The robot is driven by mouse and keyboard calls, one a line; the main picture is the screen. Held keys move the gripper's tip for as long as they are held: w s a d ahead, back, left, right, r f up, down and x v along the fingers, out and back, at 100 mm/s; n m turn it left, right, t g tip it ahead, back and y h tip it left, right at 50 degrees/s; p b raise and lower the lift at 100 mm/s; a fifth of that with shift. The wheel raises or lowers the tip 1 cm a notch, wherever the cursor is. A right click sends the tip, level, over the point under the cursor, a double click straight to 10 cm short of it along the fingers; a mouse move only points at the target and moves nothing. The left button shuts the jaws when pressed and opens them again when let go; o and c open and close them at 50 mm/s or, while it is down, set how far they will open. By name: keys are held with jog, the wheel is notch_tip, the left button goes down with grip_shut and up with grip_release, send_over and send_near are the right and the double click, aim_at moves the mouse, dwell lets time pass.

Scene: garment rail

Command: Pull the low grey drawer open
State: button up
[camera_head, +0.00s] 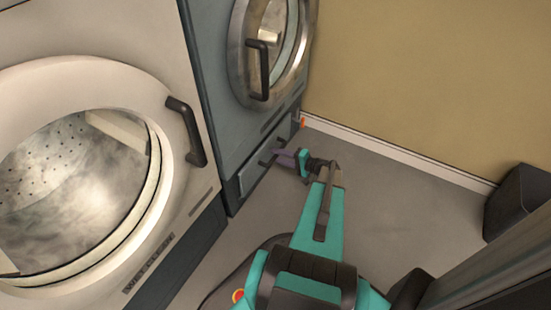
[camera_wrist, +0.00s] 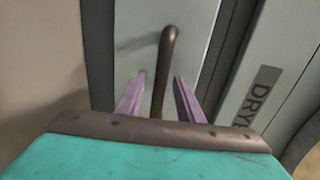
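The low grey drawer (camera_head: 252,174) is at the foot of the blue-grey machine in the head view. Its pale front (camera_wrist: 138,48) fills the upper middle of the wrist view. The drawer's dark bar handle (camera_wrist: 168,48) stands out from that front. My gripper (camera_head: 278,157) is at the drawer, with its purple fingers pointing at the handle. In the wrist view my gripper (camera_wrist: 160,80) is open, with one finger on each side of the handle and gaps visible. Its teal body hides the near end of the handle. The drawer looks closed.
The blue-grey machine (camera_head: 215,90) has a round door with a dark handle (camera_head: 258,70) above the drawer. A cream washer (camera_head: 100,30) stands at left. A tan wall (camera_head: 420,80) is behind. Grey floor (camera_head: 400,215) is clear right of my arm; a dark bin (camera_head: 515,200) stands far right.

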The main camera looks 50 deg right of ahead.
jog(key=shift+w+a+f, duration=0.1)
jog(key=shift+w, duration=0.45)
grip_shut()
jog(key=shift+a, duration=0.4)
jog(key=shift+d, duration=0.15)
jog(key=shift+s, duration=0.2)
